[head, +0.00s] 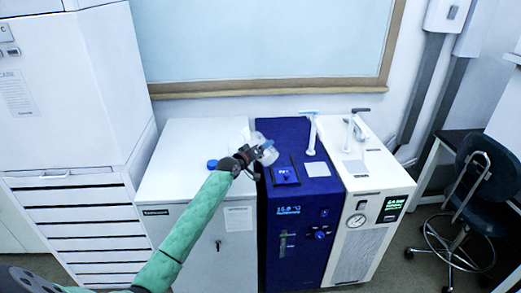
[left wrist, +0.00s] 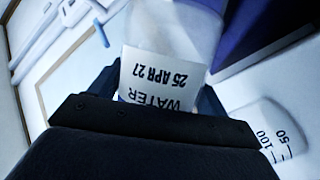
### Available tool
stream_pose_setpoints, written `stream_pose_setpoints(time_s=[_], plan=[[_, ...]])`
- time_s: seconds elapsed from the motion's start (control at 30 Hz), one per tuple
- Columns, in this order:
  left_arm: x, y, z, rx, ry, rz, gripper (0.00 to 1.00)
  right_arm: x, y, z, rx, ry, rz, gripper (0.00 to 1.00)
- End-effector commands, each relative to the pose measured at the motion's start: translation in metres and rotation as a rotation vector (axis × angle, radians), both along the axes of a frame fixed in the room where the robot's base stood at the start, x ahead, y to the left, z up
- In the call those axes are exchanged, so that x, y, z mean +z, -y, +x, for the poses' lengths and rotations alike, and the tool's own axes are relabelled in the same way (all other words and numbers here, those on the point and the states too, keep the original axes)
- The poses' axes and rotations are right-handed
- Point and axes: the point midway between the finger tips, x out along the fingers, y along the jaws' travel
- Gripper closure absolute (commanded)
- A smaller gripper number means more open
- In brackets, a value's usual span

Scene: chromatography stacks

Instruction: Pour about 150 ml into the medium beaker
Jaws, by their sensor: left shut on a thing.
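My left gripper (head: 252,153) is shut on a clear bottle and holds it above the right part of the white cabinet top, near the blue unit. The bottle (left wrist: 178,30) fills the upper middle of the left wrist view, with a white label reading WATER, 25 APR 27. In the head view the bottle (head: 267,153) looks tilted, with its far end to the right. A clear beaker (left wrist: 268,128) with 50 and 100 marks shows at the right of the left wrist view. In the head view I cannot clearly separate the beaker from the bottle. The liquid level is not readable.
A blue cap (head: 212,163) lies on the white cabinet top (head: 180,150), left of my gripper. A blue unit (head: 300,215) and a white unit (head: 365,215) with upright handles stand to the right. A dark chair (head: 480,180) is at far right.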

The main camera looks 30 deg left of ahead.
Motion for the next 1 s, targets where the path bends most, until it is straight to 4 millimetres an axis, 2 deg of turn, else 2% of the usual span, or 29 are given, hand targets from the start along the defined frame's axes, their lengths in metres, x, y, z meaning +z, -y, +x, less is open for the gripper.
stream_pose_setpoints(time_s=[1.0], plan=[[-0.005, 0.007, 0.001, 0.0, 0.029, -0.167, 0.72, -0.015, 0.0, 0.0, 0.0, 0.0, 0.0, 0.0]])
